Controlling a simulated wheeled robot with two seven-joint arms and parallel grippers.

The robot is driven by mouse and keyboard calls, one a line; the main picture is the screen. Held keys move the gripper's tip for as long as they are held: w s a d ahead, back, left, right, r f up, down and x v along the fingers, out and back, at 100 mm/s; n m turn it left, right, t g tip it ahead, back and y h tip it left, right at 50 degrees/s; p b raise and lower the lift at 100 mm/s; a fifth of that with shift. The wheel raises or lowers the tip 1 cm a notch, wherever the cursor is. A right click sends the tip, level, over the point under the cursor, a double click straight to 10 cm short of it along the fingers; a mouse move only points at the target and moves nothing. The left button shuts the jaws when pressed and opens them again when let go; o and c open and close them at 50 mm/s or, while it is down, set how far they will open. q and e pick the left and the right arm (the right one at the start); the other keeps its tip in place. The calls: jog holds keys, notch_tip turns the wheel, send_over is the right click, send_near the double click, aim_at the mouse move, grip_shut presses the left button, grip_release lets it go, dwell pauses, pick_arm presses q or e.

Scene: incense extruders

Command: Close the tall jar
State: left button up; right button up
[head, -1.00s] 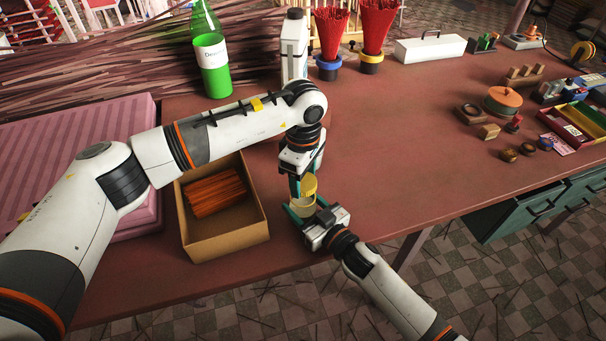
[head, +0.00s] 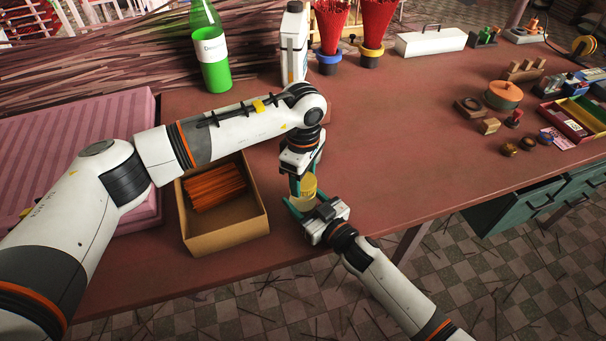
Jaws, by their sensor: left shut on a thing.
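The tall jar (head: 302,203) is a small pale-yellow vessel close to the table's front edge, largely hidden by my grippers. A yellow lid (head: 308,184) is at its top; whether it is seated or just above the rim is too small to tell. My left gripper (head: 306,182) points down from above and is shut on the lid. My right gripper (head: 304,205) reaches in from the front right, its teal fingers on either side of the jar's body. Whether they press on the jar is not clear.
An open cardboard box (head: 230,243) of orange sticks stands just left of the jar. Behind are a green bottle (head: 214,72), a white jug (head: 293,45) and red stick bundles (head: 330,25). A lidded round pot (head: 503,97) and small items sit at right. The table's middle right is clear.

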pick_arm(q)
jog(key=shift+f, duration=0.5)
pick_arm(e)
grip_shut()
pick_arm(q)
jog(key=m, duration=0.9)
jog(key=shift+m, duration=0.3)
jog(key=m, duration=1.3)
jog(key=shift+f, duration=0.1)
jog(key=o, duration=1)
jog(key=shift+c, duration=0.2)
